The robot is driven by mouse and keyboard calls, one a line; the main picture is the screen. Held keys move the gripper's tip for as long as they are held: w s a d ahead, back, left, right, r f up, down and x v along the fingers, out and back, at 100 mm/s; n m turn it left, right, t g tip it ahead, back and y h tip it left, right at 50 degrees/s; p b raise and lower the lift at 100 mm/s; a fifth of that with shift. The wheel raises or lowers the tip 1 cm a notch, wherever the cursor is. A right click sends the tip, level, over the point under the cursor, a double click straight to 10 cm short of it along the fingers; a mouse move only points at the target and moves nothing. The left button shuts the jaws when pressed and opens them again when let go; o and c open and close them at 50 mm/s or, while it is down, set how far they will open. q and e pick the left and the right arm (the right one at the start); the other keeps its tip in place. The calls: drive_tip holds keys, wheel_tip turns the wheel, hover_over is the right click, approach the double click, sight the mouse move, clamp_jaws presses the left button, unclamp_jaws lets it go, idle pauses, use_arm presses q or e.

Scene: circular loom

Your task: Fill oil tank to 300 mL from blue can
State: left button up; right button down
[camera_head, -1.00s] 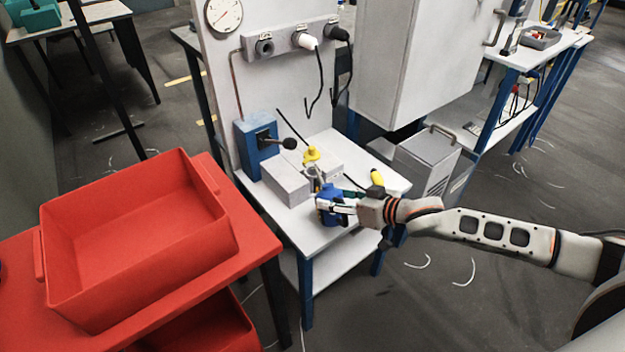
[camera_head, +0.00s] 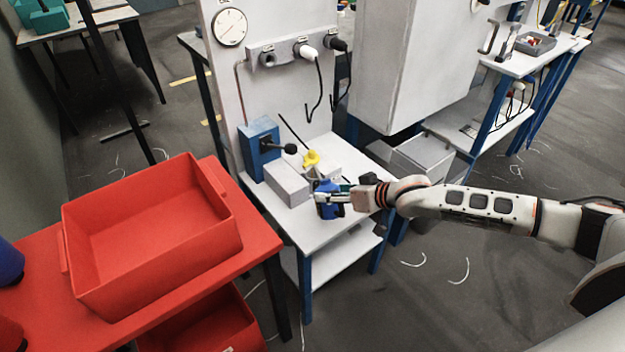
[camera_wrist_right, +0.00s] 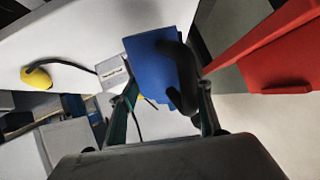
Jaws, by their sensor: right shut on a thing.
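My right gripper (camera_head: 335,197) is shut on the blue can (camera_head: 328,210), in front of the pale box on the small white table (camera_head: 310,233). In the right wrist view the blue can (camera_wrist_right: 160,58) stands between my fingers, with its dark handle at the right finger. A pale grey box (camera_head: 287,186) with a yellow cap (camera_head: 311,158) stands just behind the can; it may be the oil tank, but no level marks can be read. I cannot tell whether the can touches it. My left gripper is not in view.
A blue box with a black-knobbed lever (camera_head: 262,143) stands behind on the white table. A red bin (camera_head: 150,225) sits on a red table to the left. A white panel carries a gauge (camera_head: 230,27) and plugs (camera_head: 305,50).

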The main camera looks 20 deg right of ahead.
drive_tip(key=shift+w+r+p, duration=0.15)
drive_tip(key=shift+r+p, duration=0.35)
drive_tip(key=shift+r, duration=0.1)
drive_tip(key=shift+r+g+p, duration=0.1)
drive_tip(key=shift+g+p, duration=0.2)
drive_tip(key=shift+p, duration=0.15)
idle(1.0)
idle(0.8)
